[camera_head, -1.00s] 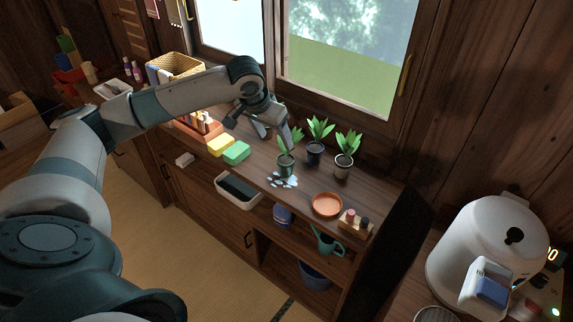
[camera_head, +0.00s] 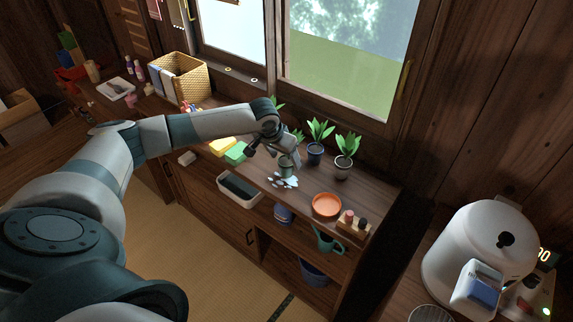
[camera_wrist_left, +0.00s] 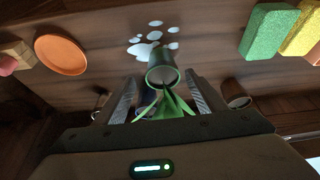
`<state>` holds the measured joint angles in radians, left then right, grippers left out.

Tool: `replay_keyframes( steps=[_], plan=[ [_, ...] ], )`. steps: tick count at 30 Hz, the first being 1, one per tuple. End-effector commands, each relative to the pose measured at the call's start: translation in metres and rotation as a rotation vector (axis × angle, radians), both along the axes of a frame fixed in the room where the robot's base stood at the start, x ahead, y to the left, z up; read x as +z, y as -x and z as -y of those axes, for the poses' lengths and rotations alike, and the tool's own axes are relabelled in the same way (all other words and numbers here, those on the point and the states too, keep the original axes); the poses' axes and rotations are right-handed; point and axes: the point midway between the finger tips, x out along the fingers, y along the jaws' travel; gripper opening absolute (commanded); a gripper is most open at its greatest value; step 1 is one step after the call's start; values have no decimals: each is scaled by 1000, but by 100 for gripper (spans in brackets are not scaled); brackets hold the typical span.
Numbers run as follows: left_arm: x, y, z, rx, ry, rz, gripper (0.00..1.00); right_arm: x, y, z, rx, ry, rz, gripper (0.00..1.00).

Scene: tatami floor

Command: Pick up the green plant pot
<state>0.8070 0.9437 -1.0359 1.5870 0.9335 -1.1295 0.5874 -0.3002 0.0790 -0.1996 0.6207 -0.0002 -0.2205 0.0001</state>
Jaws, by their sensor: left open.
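The green plant pot (camera_head: 287,173) stands on the wooden counter by the window, its leaves mostly hidden by my gripper in the head view. My left gripper (camera_head: 284,152) is over it, pointing down. In the left wrist view the green pot (camera_wrist_left: 162,68) shows with its leaves between the two open fingers (camera_wrist_left: 165,100). The fingers lie on either side of the plant, with gaps beside the pot; I see no clear contact. My right gripper is in neither view.
Pale spots (camera_head: 284,183) lie in front of the green pot. An orange saucer (camera_head: 326,205) and green and yellow sponges (camera_head: 236,152) are nearby. The window wall is behind.

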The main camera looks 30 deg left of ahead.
Motion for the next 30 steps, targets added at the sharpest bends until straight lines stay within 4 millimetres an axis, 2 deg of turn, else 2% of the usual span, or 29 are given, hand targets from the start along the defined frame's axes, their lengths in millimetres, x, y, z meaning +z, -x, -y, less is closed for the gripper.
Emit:
replay_keyframes(
  steps=[14, 23, 30],
  plan=[
    [-4, -2, 0, 0, 1, 0, 64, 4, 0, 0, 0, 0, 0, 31],
    [-30, -11, -4, 0, 0, -1, 64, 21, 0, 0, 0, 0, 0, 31],
    [-49, -18, -4, 0, 0, 0, 64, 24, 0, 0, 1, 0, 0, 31]
  ],
)
